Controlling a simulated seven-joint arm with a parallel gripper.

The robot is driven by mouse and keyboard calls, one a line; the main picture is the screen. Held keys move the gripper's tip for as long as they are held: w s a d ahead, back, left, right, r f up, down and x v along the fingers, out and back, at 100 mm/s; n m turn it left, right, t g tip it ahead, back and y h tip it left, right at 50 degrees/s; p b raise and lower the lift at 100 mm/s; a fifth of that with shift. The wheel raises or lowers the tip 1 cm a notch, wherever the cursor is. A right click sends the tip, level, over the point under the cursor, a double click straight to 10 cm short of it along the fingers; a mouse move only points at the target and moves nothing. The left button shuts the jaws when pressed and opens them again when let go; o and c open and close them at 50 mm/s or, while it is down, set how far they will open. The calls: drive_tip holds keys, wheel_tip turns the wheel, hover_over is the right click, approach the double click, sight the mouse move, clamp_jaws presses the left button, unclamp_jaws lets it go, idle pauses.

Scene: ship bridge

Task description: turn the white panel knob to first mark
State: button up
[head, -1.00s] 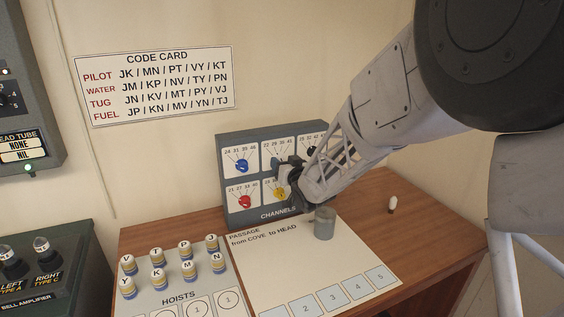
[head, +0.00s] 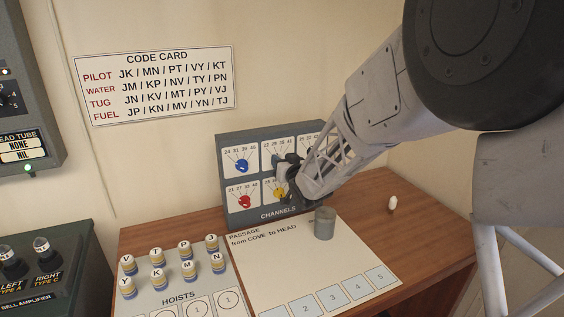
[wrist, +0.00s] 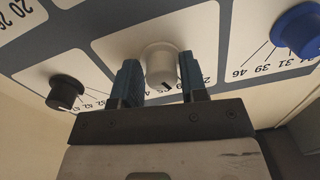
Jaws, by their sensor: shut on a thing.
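The white knob (wrist: 160,62) shows in the wrist view, in the middle cell of a row on the channel panel (head: 228,150). A short dark mark shows on its edge nearest my gripper. My gripper (wrist: 162,82) has its two blue-grey fingers on either side of the knob, shut on it. In the head view my gripper (head: 284,170) is at the top middle cell and hides the knob. Printed numbers and lines fan out beside the knob, partly covered by the fingers, so I cannot tell which mark it points to.
Neighbouring knobs are blue (head: 242,166), red (head: 244,201), yellow (head: 280,193) and black (wrist: 65,92). A grey cylinder (head: 324,223) stands on the passage sheet (head: 270,265) below my arm. Lettered hoist pieces (head: 158,280) stand at front left. A small white object (head: 392,203) lies at right.

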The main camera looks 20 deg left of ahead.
drive_tip(key=shift+s+a+n, duration=0.1)
drive_tip(key=shift+n, duration=0.3)
drive_tip(key=n, duration=0.4)
drive_tip(key=shift+a, duration=0.1)
drive_tip(key=shift+s+n, duration=0.1)
drive_tip(key=shift+n, duration=1.4)
drive_tip(key=shift+f, duration=0.1)
drive_tip(key=o, duration=0.8)
drive_tip(key=shift+c, duration=0.2)
drive_tip(key=v, duration=0.7)
drive_tip(key=shift+s+d, duration=0.25)
drive_tip(key=shift+d, duration=0.05)
